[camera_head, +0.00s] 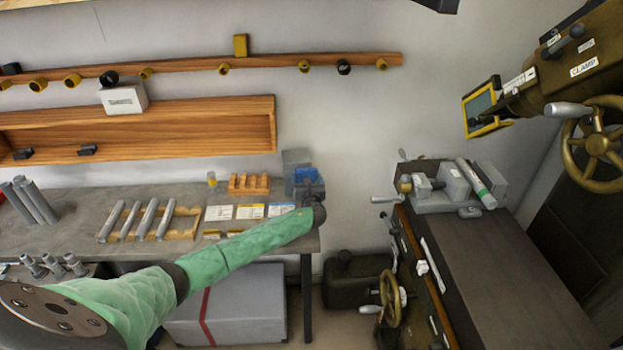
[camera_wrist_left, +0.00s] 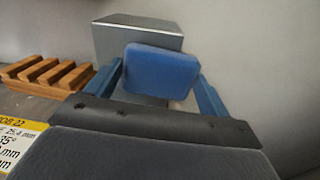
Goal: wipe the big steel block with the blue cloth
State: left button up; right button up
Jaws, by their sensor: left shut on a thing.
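The big steel block (camera_head: 296,157) stands at the back right end of the grey bench, against the wall. In the left wrist view it is the grey box (camera_wrist_left: 135,35) straight ahead. The blue cloth (camera_wrist_left: 160,72) is a folded pad in front of the block's face, hiding its lower middle. My left gripper (camera_head: 306,176) is shut on the cloth; its two blue fingers (camera_wrist_left: 158,88) show on either side of it. I cannot tell whether the cloth touches the block. My right gripper is not in view.
A slotted wooden rack (camera_head: 248,184) stands left of the block. Printed cards (camera_head: 250,211) lie in front of it. A wooden tray of steel bars (camera_head: 150,220) is further left. A machine bed with a vise (camera_head: 445,198) stands right, across a gap.

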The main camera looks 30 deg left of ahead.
pick_arm(q)
jog(key=s+a, duration=0.4)
jog(key=a, duration=0.3)
jog(key=shift+s+p, duration=0.35)
jog(key=shift+s, duration=0.05)
dwell(0.6)
jog(key=v, duration=0.6)
dwell(0.5)
jog(key=shift+d, duration=0.1)
jog(key=v, duration=0.3)
dwell(0.5)
jog(key=shift+w, duration=0.1)
